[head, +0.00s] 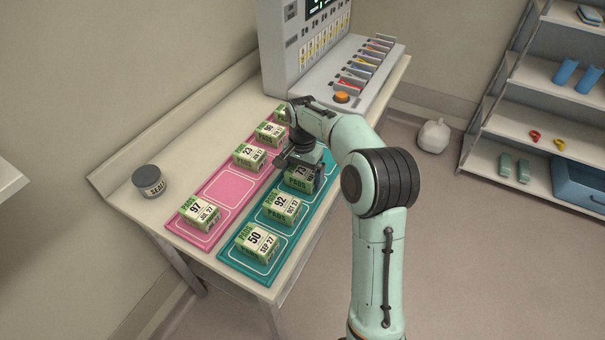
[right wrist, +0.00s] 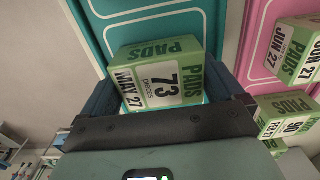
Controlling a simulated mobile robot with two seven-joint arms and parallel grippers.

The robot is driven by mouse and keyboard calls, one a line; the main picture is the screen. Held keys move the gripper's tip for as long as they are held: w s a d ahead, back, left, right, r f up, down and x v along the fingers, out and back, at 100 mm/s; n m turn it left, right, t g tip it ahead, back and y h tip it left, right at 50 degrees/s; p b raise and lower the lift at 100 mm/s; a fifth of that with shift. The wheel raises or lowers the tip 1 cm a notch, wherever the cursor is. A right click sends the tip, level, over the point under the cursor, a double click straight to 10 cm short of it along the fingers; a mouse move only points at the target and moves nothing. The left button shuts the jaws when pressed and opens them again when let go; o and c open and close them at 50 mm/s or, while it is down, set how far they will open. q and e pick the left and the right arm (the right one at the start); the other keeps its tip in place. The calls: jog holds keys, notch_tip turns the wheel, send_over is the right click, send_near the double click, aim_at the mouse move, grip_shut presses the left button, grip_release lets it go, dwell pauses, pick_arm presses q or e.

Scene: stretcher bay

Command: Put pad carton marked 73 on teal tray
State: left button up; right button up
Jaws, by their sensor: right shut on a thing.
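The pad carton marked 73 (head: 303,177) is a green and white box, partly hidden under my right gripper (head: 302,163). In the right wrist view, the carton (right wrist: 160,80) sits between the two dark fingers of my right gripper (right wrist: 160,92), which is shut on it. The teal tray (head: 247,269) lies along the front of the table; the carton is over its far part. I cannot tell whether it touches the tray. Cartons marked 92 (head: 281,206) and 50 (head: 258,243) stand on this tray. My left gripper is not in view.
A pink tray (head: 228,187) beside the teal one holds cartons marked 97 (head: 200,212), 23 (head: 249,156) and 90 (head: 270,133). A dark lidded jar (head: 149,181) stands at left. A grey console (head: 298,45) stands at the back. Pink tray's middle is bare.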

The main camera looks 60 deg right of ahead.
aim_at(303, 172)
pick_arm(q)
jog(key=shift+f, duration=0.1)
pick_arm(e)
jog(key=shift+f, duration=0.1)
jog(key=o, duration=0.8)
jog(key=shift+f, duration=0.1)
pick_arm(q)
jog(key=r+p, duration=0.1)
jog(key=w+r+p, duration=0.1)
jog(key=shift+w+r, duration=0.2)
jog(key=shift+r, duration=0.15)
pick_arm(e)
notch_tip(303, 172, up, 12)
jog(key=shift+r, duration=0.2)
